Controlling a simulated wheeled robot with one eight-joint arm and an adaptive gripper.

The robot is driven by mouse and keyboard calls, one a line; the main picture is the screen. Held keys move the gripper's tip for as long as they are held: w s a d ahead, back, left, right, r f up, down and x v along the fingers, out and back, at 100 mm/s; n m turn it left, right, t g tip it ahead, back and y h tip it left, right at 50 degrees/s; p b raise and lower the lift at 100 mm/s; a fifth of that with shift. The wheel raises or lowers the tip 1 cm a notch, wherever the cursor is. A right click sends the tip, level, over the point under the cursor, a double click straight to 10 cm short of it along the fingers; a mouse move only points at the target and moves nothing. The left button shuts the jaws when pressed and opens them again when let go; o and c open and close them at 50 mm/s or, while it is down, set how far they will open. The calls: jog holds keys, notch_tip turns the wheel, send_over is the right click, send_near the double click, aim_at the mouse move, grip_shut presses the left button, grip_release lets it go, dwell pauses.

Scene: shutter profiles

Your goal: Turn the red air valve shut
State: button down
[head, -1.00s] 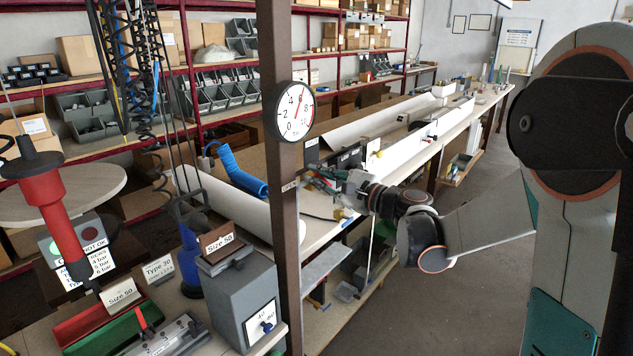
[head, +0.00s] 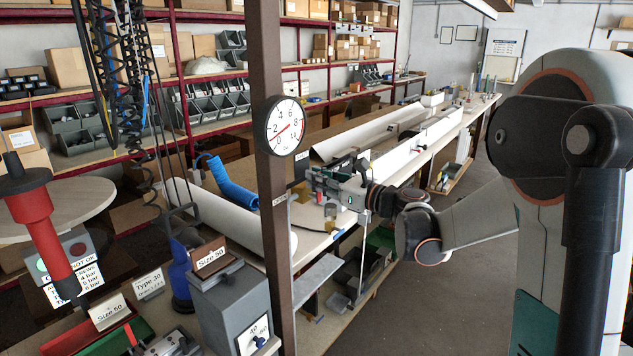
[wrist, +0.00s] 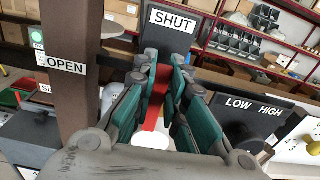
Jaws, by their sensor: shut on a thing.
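The red valve handle (wrist: 153,107) shows in the wrist view between the teal fingers of my gripper (wrist: 166,83), which is shut on it. The handle runs upward in the picture toward the SHUT label (wrist: 176,19). The OPEN label (wrist: 65,66) is on the brown post at left.
The brown post (head: 270,60) stands close to my gripper. A grey box (head: 236,309) with a dial stands left of it. The LOW/HIGH panel (wrist: 245,115) is right of my fingers. Long white profiles (head: 425,140) lie on the bench behind.

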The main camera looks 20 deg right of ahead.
jog(key=shift+m, duration=0.3)
jog(key=c, duration=1.6)
grip_release()
jog(key=shift+d, duration=0.1)
jog(key=v, duration=1.2)
